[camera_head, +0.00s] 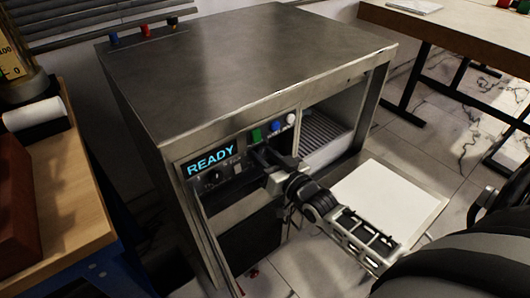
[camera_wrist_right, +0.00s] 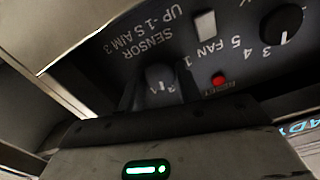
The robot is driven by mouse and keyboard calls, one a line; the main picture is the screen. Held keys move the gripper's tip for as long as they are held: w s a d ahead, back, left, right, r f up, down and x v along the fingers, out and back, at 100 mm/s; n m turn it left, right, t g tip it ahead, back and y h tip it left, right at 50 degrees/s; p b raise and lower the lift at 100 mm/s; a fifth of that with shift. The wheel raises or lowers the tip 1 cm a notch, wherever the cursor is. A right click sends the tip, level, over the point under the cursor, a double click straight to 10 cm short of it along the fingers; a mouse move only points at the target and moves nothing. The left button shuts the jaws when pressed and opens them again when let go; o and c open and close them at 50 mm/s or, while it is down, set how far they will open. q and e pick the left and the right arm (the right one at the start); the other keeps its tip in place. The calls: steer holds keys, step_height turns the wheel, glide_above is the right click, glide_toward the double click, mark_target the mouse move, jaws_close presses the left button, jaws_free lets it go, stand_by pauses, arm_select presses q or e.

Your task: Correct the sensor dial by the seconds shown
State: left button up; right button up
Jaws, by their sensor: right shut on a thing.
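The sensor dial (camera_wrist_right: 160,76) shows in the wrist view, between the fingers of my right gripper (camera_wrist_right: 160,92), below the upside-down label "SENSOR UP -1 S AIM 3". My right gripper is shut on it; its pointer and setting cannot be read clearly. In the head view my right gripper (camera_head: 262,158) reaches the front panel, right of the blue "READY" display (camera_head: 210,162), and hides the dial. My left gripper is not in view.
A fan knob (camera_wrist_right: 282,25), white switch (camera_wrist_right: 205,25) and red reset button (camera_wrist_right: 218,80) sit near the dial. Green (camera_head: 257,136), blue (camera_head: 276,127) and white (camera_head: 291,119) parts line the panel. An open flap (camera_head: 390,203) projects at the right. A wooden bench (camera_head: 75,190) stands left.

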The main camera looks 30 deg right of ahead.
steer(key=m+p, duration=0.1)
steer(key=m, duration=0.2)
steer(key=shift+m, duration=0.3)
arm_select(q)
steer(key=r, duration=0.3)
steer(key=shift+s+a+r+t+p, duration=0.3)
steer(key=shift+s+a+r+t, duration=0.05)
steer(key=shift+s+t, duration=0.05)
arm_select(e)
steer(key=shift+m, duration=0.6)
steer(key=o, duration=1)
steer(key=shift+m, duration=0.3)
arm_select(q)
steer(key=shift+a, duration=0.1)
arm_select(e)
steer(key=shift+s, duration=0.1)
